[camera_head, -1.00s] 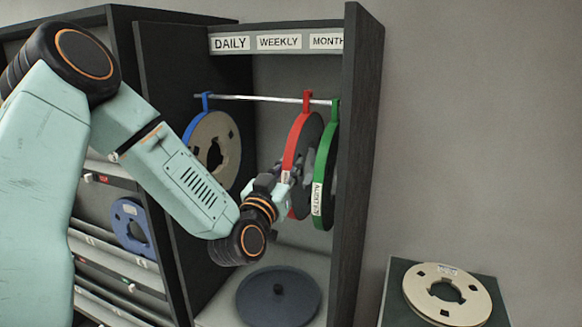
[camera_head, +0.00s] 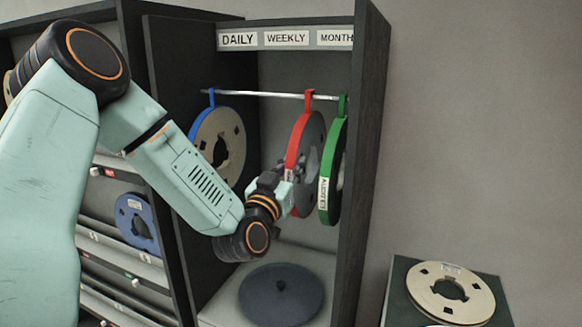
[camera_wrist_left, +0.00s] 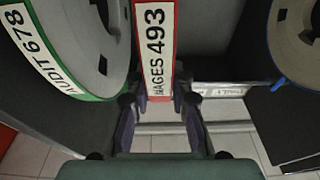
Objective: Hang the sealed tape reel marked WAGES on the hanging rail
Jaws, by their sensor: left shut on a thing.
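The red-banded reel (camera_head: 297,150) hangs upright in the open cabinet. Its red hook (camera_head: 308,97) overlaps the rail (camera_head: 262,94); I cannot tell whether it bears on it. In the left wrist view its red edge carries a white label (camera_wrist_left: 156,45) reading "AGES 493", the first letter partly hidden. My left gripper (camera_head: 288,175) is shut on this edge, with a finger on each side in the left wrist view (camera_wrist_left: 160,108). My right gripper is not in view.
A blue-hooked reel (camera_head: 220,140) hangs left, and a green reel (camera_head: 328,180) marked AUDIT hangs close on the right by the cabinet's side wall (camera_head: 364,150). A dark disc (camera_head: 281,294) lies below. A beige reel (camera_head: 451,292) lies on a stand outside.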

